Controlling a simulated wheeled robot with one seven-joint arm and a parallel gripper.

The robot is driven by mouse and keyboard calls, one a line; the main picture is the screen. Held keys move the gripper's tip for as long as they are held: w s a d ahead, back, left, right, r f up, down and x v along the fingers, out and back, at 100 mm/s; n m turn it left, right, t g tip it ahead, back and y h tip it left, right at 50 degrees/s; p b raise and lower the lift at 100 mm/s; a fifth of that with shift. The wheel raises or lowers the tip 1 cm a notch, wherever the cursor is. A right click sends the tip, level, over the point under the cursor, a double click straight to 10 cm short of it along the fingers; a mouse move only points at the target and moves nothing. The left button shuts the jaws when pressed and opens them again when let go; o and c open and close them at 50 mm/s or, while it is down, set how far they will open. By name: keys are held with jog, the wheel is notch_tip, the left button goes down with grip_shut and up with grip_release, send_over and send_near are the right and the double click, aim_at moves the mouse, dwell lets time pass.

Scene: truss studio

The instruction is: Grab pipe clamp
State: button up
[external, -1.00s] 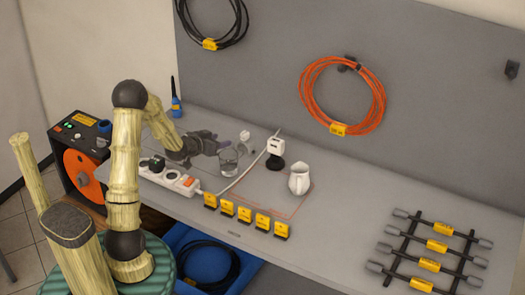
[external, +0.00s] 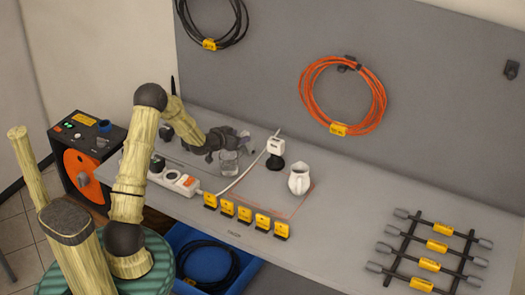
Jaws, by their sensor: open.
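My gripper (external: 237,141) is open above the bench, at the end of my arm near the back left. It is just behind and above a clear glass (external: 229,163). I cannot clearly make out a pipe clamp. Small pale or grey pieces show around the fingertips, partly covered by the gripper, and I cannot tell whether one of them is the clamp. I cannot tell whether the fingers touch anything.
A white charger on a black stand (external: 275,150) and a white jug (external: 299,180) stand to the right. A power strip (external: 175,181) lies in front. Several yellow-labelled blocks (external: 244,214) line the front edge. The bench between the jug and the black rack (external: 432,250) is clear.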

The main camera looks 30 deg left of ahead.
aim_at(247, 134)
jog(key=shift+w+f, duration=0.25)
jog(key=shift+w, duration=0.25)
jog(key=shift+p+x, duration=0.75)
jog(key=shift+x, duration=1.8)
grip_shut()
